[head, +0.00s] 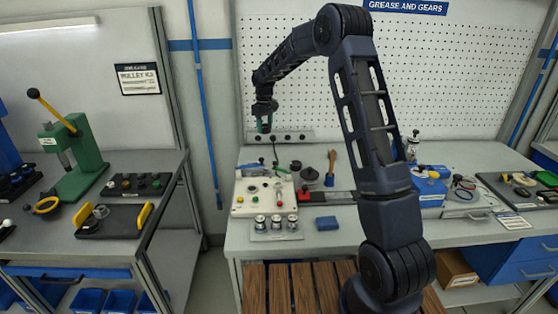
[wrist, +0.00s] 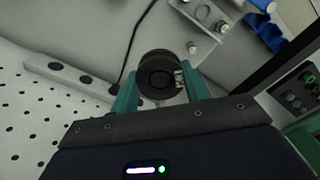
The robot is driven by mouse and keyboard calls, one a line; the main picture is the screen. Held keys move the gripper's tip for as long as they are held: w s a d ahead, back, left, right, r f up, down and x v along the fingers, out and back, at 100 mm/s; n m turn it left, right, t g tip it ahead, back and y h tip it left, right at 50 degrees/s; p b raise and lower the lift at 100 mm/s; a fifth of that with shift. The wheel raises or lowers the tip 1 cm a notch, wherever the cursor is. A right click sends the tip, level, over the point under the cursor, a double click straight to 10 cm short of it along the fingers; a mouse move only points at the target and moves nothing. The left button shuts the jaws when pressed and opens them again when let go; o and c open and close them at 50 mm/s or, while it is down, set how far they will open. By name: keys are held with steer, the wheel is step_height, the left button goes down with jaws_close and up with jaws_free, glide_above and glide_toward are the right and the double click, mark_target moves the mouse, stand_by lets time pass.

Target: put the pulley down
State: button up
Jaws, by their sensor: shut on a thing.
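My gripper (wrist: 160,92) has green fingers and is shut on a dark round pulley (wrist: 159,68), which sits between the fingertips in the wrist view. In the head view my gripper (head: 264,122) hangs from the bent arm above the back of the workbench (head: 330,222), in front of the pegboard. The pulley is too small to make out clearly there. In the wrist view the grey bench surface lies beyond the pulley, with a gap I cannot measure.
A white panel with coloured knobs (head: 240,207) and a plate with several metal cylinders (head: 258,234) stand on the bench. A second bench with a green press (head: 82,160) and a black tray (head: 125,222) stands left.

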step_height(320, 180, down, 17)
steer(key=shift+f, duration=0.2)
stand_by(0.4)
steer(key=shift+f, duration=0.1)
steer(key=o, duration=1.1)
steer(key=shift+c, duration=0.2)
